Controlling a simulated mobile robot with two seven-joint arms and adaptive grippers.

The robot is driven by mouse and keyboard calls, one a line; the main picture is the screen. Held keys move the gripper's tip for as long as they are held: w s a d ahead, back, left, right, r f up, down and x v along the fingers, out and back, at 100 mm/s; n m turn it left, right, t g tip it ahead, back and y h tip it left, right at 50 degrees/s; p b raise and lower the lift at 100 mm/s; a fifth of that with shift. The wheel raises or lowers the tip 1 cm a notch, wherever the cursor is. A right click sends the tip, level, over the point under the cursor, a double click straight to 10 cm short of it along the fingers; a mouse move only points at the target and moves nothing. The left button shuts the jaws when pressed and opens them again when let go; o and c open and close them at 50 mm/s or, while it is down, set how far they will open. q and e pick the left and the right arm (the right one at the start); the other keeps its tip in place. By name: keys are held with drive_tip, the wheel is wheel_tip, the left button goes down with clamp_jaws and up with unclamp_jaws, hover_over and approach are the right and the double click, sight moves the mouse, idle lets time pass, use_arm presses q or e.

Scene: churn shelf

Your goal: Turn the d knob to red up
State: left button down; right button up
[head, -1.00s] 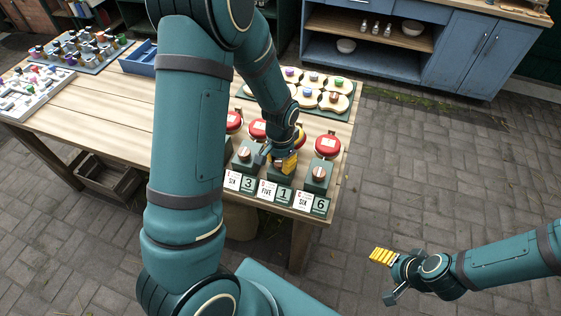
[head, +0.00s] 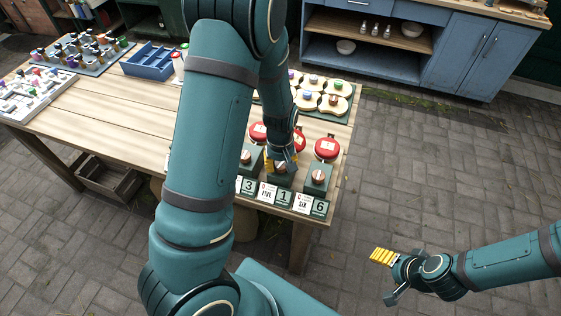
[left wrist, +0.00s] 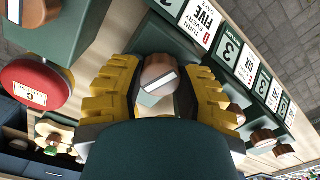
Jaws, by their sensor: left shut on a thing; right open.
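The d knob (left wrist: 158,76) is a round wooden knob with a pale bar across its face, on a green box behind the card reading D FIVE (left wrist: 197,22). In the head view the knob (head: 281,168) shows on the middle box of the front row. My left gripper (left wrist: 160,98) is shut on it, with yellow ridged fingers on both sides; it also shows in the head view (head: 281,158). The pale bar lies slanted in the wrist view. I cannot make out a red mark on the knob. My right gripper (head: 385,277) is open and empty over the paving.
Neighbouring knobs stand close on both sides, the right one (head: 318,176) and the left one (head: 246,157). Red round pieces (head: 327,148) sit behind them. A blue tray (head: 150,62) stands farther back. The table's middle is clear.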

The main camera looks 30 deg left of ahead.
sight(280, 164)
use_arm(q)
drive_tip(key=shift+n+p, duration=0.55)
drive_tip(key=shift+n, duration=1.35)
drive_tip(key=c, duration=0.5)
unclamp_jaws()
wheel_tip(280, 164, up, 12)
